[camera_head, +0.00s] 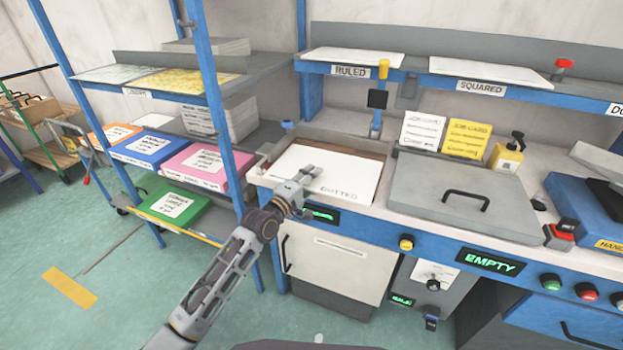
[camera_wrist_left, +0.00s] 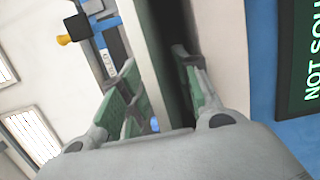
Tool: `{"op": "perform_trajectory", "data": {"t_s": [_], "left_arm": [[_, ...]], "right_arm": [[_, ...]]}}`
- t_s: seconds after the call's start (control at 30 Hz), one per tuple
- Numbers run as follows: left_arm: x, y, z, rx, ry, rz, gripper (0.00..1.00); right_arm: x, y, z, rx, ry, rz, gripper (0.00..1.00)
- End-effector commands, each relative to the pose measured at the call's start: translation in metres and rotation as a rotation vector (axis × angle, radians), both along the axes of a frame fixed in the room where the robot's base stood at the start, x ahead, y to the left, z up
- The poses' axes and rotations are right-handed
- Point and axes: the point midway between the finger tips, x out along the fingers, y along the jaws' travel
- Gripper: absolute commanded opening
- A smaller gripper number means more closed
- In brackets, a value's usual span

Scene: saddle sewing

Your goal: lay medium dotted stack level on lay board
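A white paper stack (camera_head: 325,172) lies in the shallow bay marked DOTTED (camera_head: 338,192) at the left end of the blue bench. I cannot tell whether it lies fully level. My left gripper (camera_head: 303,183) is at the front edge of this bay, over the label. In the left wrist view its two green-padded fingers (camera_wrist_left: 158,88) are apart. A pale edge and a dark strip run between them, and I cannot tell whether the fingers touch either. My right gripper is out of view.
A grey lidded plate with a black handle (camera_head: 465,200) sits right of the bay. Shelves marked RULED (camera_head: 350,71) and SQUARED (camera_head: 482,86) hold white sheets above. A rack with coloured boxes (camera_head: 148,148) stands left.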

Motion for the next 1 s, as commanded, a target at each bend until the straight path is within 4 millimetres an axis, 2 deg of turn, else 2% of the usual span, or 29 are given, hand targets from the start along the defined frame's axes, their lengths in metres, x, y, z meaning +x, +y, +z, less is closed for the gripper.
{"op": "perform_trajectory", "data": {"t_s": [0.47,1.0], "left_arm": [[-0.007,0.005,-0.003,0.002,0.005,0.000,0.32],[-0.049,0.029,-0.003,0.002,0.003,0.000,0.32]], "right_arm": [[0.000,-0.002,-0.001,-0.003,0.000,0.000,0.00],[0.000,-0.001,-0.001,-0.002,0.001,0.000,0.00]]}}
